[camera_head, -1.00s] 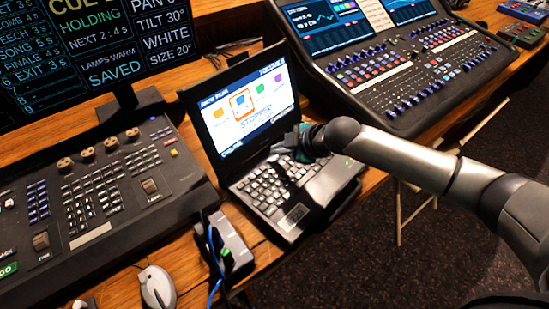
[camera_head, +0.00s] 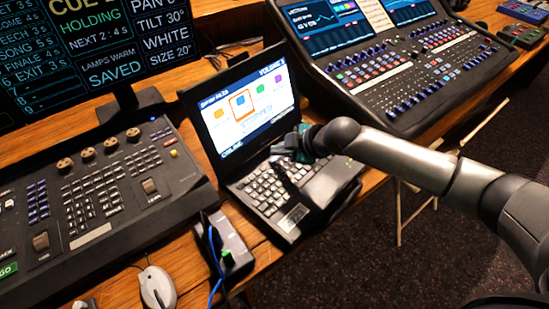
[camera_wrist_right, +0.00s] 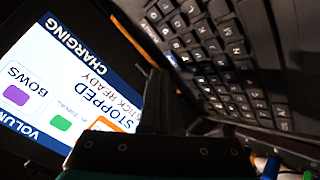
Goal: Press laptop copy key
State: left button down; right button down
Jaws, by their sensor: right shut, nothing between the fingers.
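The open black laptop stands on the wooden desk, with its screen (camera_head: 243,108) lit and its keyboard (camera_head: 270,190) below. The screen shows a row of coloured icons, one in an orange frame, and the word STOPPED. My right gripper (camera_head: 282,158) is shut and empty over the upper part of the keyboard, close to the screen. In the right wrist view its dark fingers (camera_wrist_right: 157,100) stand between the screen (camera_wrist_right: 70,85) and the keys (camera_wrist_right: 205,55). I cannot tell whether the tips touch a key or which key is the copy key. My left gripper is out of view.
A lighting console (camera_head: 100,190) lies to the left, under a monitor (camera_head: 95,45). A sound mixing desk (camera_head: 410,75) stands at the back right. The desk edge is right of the laptop.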

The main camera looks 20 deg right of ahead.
dwell(0.6)
jog(key=shift+f, duration=0.45)
jog(key=shift+f, duration=0.3)
dwell(0.4)
dwell(0.3)
jog(key=shift+r+p, duration=0.75)
jog(key=shift+r, duration=0.1)
notch_tip(320, 180, up, 5)
jog(key=p, duration=0.5)
